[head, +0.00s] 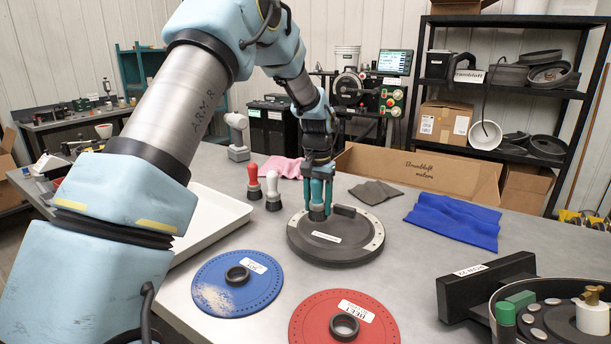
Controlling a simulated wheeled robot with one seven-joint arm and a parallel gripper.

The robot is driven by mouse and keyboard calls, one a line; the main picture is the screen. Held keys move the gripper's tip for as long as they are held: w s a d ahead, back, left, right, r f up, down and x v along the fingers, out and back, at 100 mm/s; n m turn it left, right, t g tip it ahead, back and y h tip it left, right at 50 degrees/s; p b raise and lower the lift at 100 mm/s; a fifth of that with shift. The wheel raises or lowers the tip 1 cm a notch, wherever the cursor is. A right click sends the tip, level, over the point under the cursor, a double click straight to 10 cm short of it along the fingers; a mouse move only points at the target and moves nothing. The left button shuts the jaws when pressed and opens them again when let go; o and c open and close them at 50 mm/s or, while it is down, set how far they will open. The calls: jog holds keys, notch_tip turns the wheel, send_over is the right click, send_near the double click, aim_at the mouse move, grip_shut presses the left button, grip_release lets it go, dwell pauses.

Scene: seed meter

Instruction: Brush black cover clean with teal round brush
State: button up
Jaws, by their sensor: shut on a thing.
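The black cover (330,252) is a round dark disc lying flat on the grey table in the middle of the head view. It has a pale label, a lighter strip along its right rim and a small black block near its back. My gripper (317,187) is above the cover's back left part, pointing down and shut on the teal round brush (317,211). The brush is upright with its dark lower end at the cover's top; I cannot tell whether it touches. The gripper hides most of the brush's handle.
A red-handled brush (253,180) and a white-handled brush (272,190) stand left of the cover. A dusty blue disc (222,300) and a red disc (310,318) lie in front. Blue cloth (455,222), grey cloth (376,192) and a black block (480,288) lie to the right.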

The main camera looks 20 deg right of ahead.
jog(key=shift+w+a, duration=0.3)
notch_tip(320, 180, up, 3)
jog(key=shift+f+p, duration=0.15)
jog(key=shift+p, duration=0.6)
jog(key=shift+r+p, duration=1.85)
jog(key=shift+r, duration=0.85)
